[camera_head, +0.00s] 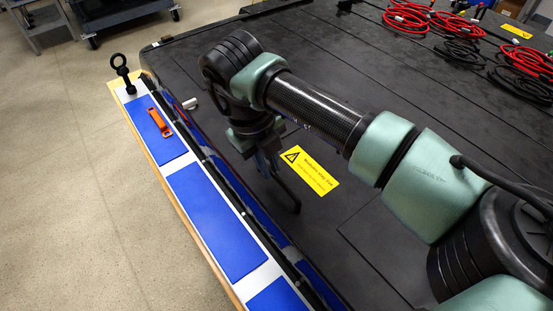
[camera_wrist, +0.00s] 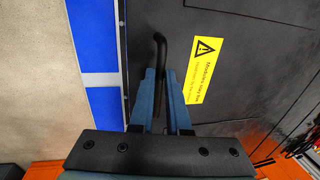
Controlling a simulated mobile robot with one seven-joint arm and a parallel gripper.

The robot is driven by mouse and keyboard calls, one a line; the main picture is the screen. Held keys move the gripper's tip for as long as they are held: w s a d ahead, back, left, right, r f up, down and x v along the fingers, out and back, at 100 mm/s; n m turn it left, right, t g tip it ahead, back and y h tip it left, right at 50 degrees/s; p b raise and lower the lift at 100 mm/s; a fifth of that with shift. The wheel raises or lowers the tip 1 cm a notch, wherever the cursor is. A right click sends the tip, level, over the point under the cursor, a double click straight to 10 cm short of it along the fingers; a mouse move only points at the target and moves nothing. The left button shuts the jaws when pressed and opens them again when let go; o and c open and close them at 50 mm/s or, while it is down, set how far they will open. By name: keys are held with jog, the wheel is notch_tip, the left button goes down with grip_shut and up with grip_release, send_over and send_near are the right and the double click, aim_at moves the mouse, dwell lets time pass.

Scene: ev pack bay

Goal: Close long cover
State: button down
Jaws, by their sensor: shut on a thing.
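My gripper (camera_wrist: 161,74) is shut on a black bent handle (camera_wrist: 160,44), whose curved end sticks out past the fingertips in the wrist view. In the head view my gripper (camera_head: 272,168) is over the dark top near its left edge, and the handle (camera_head: 289,194) slants down to the right. A broad dark panel (camera_head: 345,222) with a yellow warning label (camera_head: 310,172) lies flat beside it. A long blue and white strip (camera_head: 207,217) runs along the panel's left side, with a narrow dark gap between. I cannot tell where the long cover begins or what the handle joins.
An orange handle (camera_head: 159,122) lies on the strip. A black ring-topped post (camera_head: 122,72) stands at its far end. Red cables (camera_head: 409,16) and black cables (camera_head: 459,50) lie coiled at the back right. The floor (camera_head: 65,160) at the left is clear, with a grey cart (camera_head: 122,14) behind.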

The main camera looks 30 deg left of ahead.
jog(key=shift+s+a, duration=0.2)
jog(key=c, duration=0.9)
grip_release()
jog(key=shift+s, duration=0.1)
jog(key=shift+r, duration=0.25)
jog(key=r+b, duration=0.1)
jog(key=r, duration=0.3)
jog(key=s+r+b, duration=0.1)
jog(key=r, duration=0.3)
jog(key=s+r+b, duration=0.1)
jog(key=r, duration=0.3)
jog(key=shift+s+a+r, duration=0.1)
jog(key=shift+a+r, duration=0.05)
jog(key=shift+a, duration=0.25)
